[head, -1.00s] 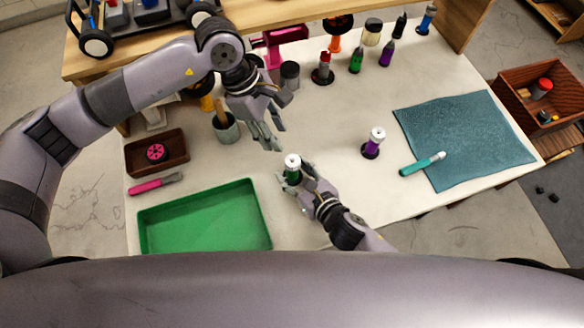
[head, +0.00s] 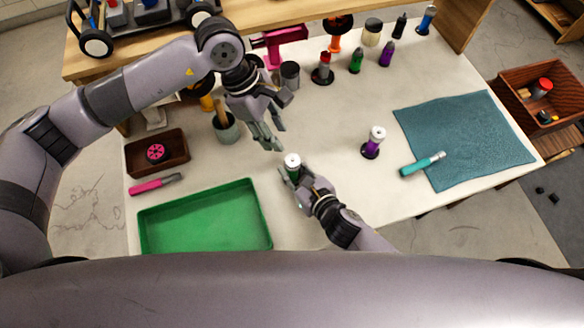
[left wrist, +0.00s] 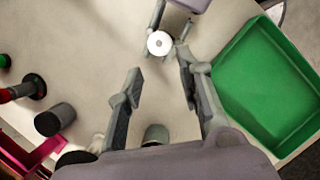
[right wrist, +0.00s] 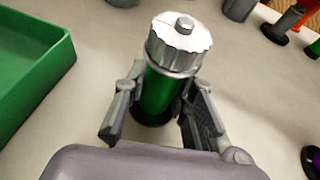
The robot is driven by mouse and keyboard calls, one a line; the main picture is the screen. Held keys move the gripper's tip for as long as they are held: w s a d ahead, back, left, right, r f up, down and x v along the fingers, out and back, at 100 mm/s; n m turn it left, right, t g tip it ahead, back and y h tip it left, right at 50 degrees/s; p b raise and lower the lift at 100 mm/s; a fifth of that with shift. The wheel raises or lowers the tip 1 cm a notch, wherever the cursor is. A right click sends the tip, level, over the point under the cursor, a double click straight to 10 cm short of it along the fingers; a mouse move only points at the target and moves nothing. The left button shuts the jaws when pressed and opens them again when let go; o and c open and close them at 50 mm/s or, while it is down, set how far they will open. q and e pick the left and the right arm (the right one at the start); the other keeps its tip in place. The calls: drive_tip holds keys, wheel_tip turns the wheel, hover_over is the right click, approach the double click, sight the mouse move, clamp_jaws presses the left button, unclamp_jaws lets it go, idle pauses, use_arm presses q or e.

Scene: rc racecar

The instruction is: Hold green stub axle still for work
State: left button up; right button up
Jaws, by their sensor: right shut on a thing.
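The green stub axle (right wrist: 165,85) stands upright on the table, a green cylinder with a silver ribbed cap. It also shows in the head view (head: 293,170). My right gripper (head: 293,178) is shut on its green body below the cap; its fingers flank the axle in the right wrist view (right wrist: 155,115). In the left wrist view, the axle's round white top (left wrist: 160,43) shows beyond the left fingers. My left gripper (head: 272,143) is open and empty, above the table and behind the axle. Its fingers (left wrist: 160,95) are well apart in its wrist view.
A green tray (head: 205,222) lies left of the axle. A grey cup (head: 226,130) stands behind the tray. A purple stub axle (head: 372,145) stands to the right, near a teal cloth (head: 470,120) and teal-handled tool (head: 422,164).

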sight(293, 159)
use_arm(q)
drive_tip(key=shift+o, duration=1.9)
drive_tip(key=shift+d+r+m, duration=0.15)
drive_tip(key=shift+d+m, duration=0.05)
drive_tip(key=shift+m, duration=0.5)
drive_tip(key=shift+o, duration=0.2)
drive_tip(key=m, duration=0.2)
drive_tip(key=d+m+y, duration=0.1)
drive_tip(key=m, duration=0.1)
drive_tip(key=shift+s+d+r, duration=0.1)
drive_tip(key=shift+s+r, duration=0.15)
drive_tip(key=shift+r, duration=0.05)
drive_tip(key=f+m+y, duration=0.1)
drive_tip(key=f+m, duration=0.2)
drive_tip(key=m, duration=0.1)
drive_tip(key=d+f+m+t+y, duration=0.1)
drive_tip(key=f+m, duration=0.2)
drive_tip(key=m, duration=0.2)
drive_tip(key=d+f+m, duration=0.1)
drive_tip(key=f+m, duration=0.3)
drive_tip(key=m, duration=0.1)
drive_tip(key=shift+s+d+y, duration=0.1)
drive_tip(key=shift+s+y, duration=0.3)
drive_tip(key=shift+c, duration=0.6)
drive_tip(key=c, duration=1.1)
